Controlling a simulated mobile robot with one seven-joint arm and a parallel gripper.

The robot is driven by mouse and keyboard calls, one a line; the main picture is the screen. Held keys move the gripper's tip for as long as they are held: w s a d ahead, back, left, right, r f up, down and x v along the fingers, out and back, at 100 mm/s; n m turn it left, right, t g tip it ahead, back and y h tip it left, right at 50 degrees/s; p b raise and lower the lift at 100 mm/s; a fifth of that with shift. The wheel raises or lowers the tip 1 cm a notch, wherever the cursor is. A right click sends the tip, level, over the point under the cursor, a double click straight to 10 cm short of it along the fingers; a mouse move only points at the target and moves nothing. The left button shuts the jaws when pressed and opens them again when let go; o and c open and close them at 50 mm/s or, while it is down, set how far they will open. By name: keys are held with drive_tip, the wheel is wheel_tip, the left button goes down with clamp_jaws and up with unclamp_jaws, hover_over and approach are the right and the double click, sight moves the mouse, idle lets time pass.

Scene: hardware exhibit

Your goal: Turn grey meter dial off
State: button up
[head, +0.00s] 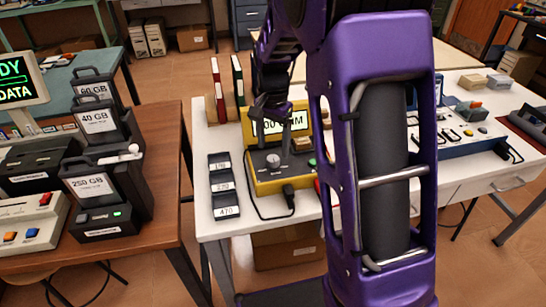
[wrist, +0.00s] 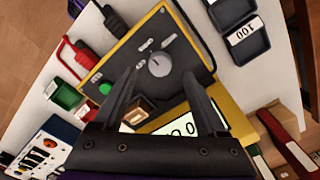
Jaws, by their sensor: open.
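The yellow meter (head: 264,184) stands on the white table, with a lit display (head: 270,126) that is partly hidden by my gripper. Its round grey dial (head: 273,160) sits on the dark front panel. In the wrist view the grey dial (wrist: 159,63) shows with a small pointer mark and small labels beside it. My gripper (head: 283,128) is above the panel, close to the dial. In the wrist view the fingers of my gripper (wrist: 158,80) are spread apart, with the dial just beyond and between their tips. Contact with the dial does not show.
Small black labelled boxes (head: 224,186) lie left of the meter. Binders (head: 217,90) stand behind it. A black plug and cable (head: 289,196) come off its front. A green box (wrist: 65,96) and red lead (wrist: 68,55) lie close by. A blue-white device (head: 462,125) is at right.

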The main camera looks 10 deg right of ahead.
sight(273, 158)
drive_tip(key=shift+f, duration=1.95)
clamp_jaws()
